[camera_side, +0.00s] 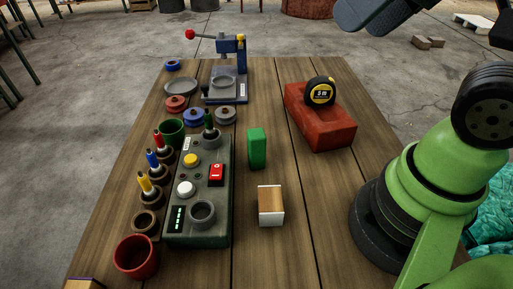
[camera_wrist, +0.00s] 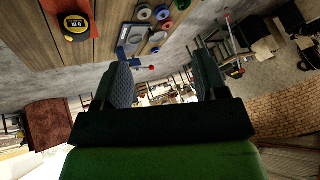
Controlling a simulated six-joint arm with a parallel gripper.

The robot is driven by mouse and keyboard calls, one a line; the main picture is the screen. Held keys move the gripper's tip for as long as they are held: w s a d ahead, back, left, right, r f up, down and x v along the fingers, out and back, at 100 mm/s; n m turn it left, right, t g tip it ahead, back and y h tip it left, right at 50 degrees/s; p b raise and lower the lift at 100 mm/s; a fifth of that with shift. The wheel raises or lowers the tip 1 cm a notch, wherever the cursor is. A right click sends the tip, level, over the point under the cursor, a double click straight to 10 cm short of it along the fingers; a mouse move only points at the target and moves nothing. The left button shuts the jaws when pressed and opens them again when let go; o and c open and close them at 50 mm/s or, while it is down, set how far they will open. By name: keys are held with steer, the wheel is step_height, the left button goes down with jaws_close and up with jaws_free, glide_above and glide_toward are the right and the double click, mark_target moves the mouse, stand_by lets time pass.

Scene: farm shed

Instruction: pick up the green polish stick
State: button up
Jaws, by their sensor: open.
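The green polish stick (camera_side: 257,148) appears as a small green block standing upright on the wooden bench (camera_side: 262,250), right of the grey control box. It stands alone, with nothing touching it. My gripper (camera_wrist: 163,80) shows in the wrist view with its two dark fingers wide apart and nothing between them. It is raised away from the bench. The wrist view looks across the shed and the bench's far end, and I cannot make out the polish stick there.
A wood-and-white block (camera_side: 271,205) stands in front of the stick. A red brick (camera_side: 322,125) with a tape measure (camera_side: 320,92) lies to the right. The control box (camera_side: 202,226), coloured-handled tools and cups fill the left. A blue press (camera_side: 230,75) stands behind.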

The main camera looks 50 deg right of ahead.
steer(key=w+n, duration=0.2)
steer(key=n+g+h, duration=0.2)
steer(key=n+g, duration=0.5)
steer(key=n, duration=2.2)
glide_above(256, 133)
steer(key=f, duration=1.6)
steer(key=shift+w+f, duration=0.1)
steer(key=shift+w, duration=0.2)
step_height(256, 133, down, 4)
steer(key=shift+a+f, duration=0.1)
steer(key=shift+f, duration=0.15)
steer(key=f, duration=0.5)
steer(key=shift+s+f, duration=0.35)
steer(key=c, duration=1.1)
